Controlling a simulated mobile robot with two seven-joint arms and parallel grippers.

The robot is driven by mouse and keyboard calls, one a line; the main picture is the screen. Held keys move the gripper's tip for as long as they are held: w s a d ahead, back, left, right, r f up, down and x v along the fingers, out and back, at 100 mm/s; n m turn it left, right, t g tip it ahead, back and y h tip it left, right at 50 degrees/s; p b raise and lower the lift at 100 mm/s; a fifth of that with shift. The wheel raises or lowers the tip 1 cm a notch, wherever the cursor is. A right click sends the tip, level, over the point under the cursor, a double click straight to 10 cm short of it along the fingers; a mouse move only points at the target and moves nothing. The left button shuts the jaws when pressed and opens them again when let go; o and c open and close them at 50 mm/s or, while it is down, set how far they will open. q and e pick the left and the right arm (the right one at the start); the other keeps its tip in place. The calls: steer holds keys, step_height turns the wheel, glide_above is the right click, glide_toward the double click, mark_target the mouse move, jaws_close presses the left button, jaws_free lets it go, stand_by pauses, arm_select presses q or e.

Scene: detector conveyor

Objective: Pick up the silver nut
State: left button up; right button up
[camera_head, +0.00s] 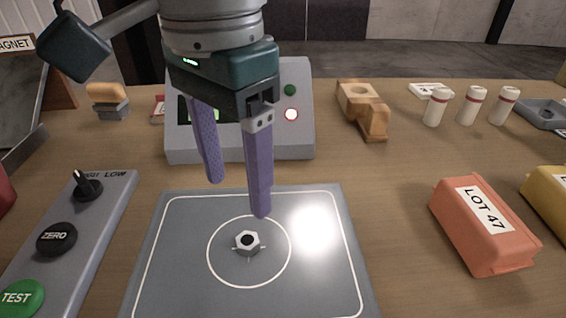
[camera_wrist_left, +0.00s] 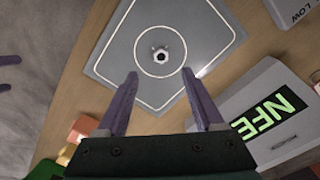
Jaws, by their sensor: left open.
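The silver nut (camera_head: 247,242) lies flat in the middle of the white circle on the grey plate (camera_head: 330,285). My left gripper (camera_head: 238,200) is open and empty, its two purple fingers pointing down above the far side of the plate, behind the nut and apart from it. In the left wrist view the nut (camera_wrist_left: 161,54) sits beyond the open fingertips (camera_wrist_left: 160,75), roughly centred between them, with nothing in front of it.
A grey device with a screen (camera_head: 290,140) stands behind the plate. A control panel (camera_head: 105,215) with a knob and buttons is at left. An orange LOT 47 block (camera_head: 475,235), wooden piece (camera_head: 362,105) and white bottles (camera_head: 470,106) are at right. Table between plate and orange block is clear.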

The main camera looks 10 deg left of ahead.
mark_target(249, 238)
arm_select(q)
step_height(249, 238, down, 4)
steer(key=shift+d+r, duration=0.1)
steer(key=shift+d, duration=0.05)
steer(key=f, duration=0.2)
steer(key=f+b, duration=0.1)
steer(key=f, duration=0.2)
steer(key=shift+w+f, duration=0.35)
steer(key=shift+w, duration=0.05)
steer(key=shift+c, duration=0.4)
jaws_close()
